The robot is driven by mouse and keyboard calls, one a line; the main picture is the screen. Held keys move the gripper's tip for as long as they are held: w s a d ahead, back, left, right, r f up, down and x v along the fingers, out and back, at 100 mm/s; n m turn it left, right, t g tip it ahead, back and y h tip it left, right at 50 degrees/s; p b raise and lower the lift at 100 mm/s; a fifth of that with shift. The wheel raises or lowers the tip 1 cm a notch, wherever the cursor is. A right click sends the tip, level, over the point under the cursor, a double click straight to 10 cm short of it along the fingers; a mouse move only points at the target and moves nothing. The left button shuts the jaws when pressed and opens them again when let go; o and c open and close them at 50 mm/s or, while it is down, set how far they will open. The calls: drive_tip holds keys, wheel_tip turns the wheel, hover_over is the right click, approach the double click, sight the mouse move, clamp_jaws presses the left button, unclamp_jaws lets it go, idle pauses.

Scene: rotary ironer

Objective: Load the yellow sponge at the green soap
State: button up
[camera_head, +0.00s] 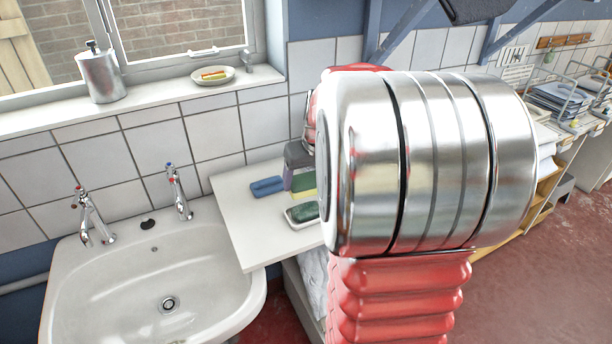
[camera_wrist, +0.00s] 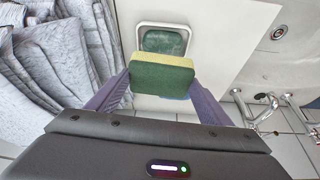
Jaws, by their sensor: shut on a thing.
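The yellow sponge (camera_wrist: 162,78), yellow with a dark green scouring side, is held between the two purple fingers of my gripper (camera_wrist: 162,84). In the head view the sponge (camera_head: 303,184) shows beside the grey gripper (camera_head: 292,172), partly hidden by my arm. The green soap (camera_wrist: 163,41) lies in a white dish (camera_wrist: 140,31) just beyond the sponge in the wrist view. The head view shows the soap (camera_head: 305,212) on the white shelf, in front of the sponge. The sponge appears above the shelf; its exact height is unclear.
A blue sponge (camera_head: 267,186) lies on the white shelf (camera_head: 250,222), left of my gripper. A sink (camera_head: 150,285) with two taps adjoins the shelf. Crumpled grey cloth (camera_wrist: 60,60) fills the left of the wrist view. A dish (camera_head: 213,75) stands on the windowsill.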

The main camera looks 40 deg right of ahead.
drive_tip(key=shift+f, duration=0.15)
drive_tip(key=shift+f, duration=2.8)
drive_tip(key=shift+f, duration=0.55)
drive_tip(key=shift+r, duration=0.1)
drive_tip(key=shift+r, duration=3.45)
